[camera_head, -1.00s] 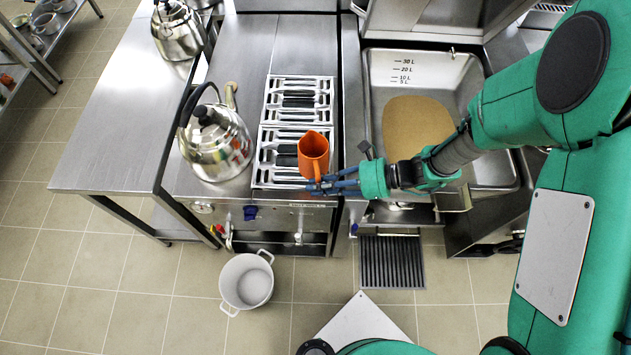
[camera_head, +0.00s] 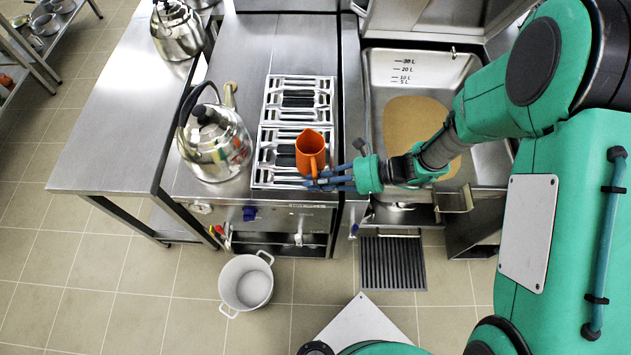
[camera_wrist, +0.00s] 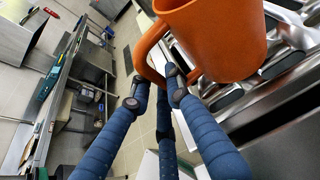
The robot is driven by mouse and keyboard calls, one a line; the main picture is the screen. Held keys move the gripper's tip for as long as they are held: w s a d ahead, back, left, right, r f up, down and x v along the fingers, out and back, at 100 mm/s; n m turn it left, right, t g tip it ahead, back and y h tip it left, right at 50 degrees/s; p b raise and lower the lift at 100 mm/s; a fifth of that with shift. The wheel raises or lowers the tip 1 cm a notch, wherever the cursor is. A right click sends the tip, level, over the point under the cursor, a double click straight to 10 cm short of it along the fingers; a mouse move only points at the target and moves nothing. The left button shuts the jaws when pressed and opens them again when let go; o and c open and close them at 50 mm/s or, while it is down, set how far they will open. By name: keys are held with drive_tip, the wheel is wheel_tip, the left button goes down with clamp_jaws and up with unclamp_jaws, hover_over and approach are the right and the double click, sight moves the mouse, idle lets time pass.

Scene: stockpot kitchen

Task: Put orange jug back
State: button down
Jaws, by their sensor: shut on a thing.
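The orange jug (camera_head: 311,148) is at the front right of the stove's white grates (camera_head: 268,165) in the head view. It looks upright; whether its base touches the grate I cannot tell. My gripper (camera_head: 314,183) comes in from the right with its blue fingers at the jug's near side. In the wrist view the orange jug (camera_wrist: 222,38) fills the top, with its handle at the left. My gripper (camera_wrist: 163,88) is shut on the handle there.
A steel kettle (camera_head: 215,145) stands left of the grates. A tilting pan (camera_head: 385,75) with brown contents is right, under my arm. A white pot (camera_head: 246,284) sits on the floor in front. The steel table (camera_head: 115,120) at left has clear room.

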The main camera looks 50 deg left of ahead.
drive_tip(key=shift+f, duration=0.25)
drive_tip(key=c, duration=1.7)
unclamp_jaws()
drive_tip(key=shift+o, duration=0.2)
drive_tip(key=p+v, duration=0.2)
drive_tip(key=v, duration=1.2)
drive_tip(key=shift+s, duration=0.2)
drive_tip(key=shift+r, duration=0.1)
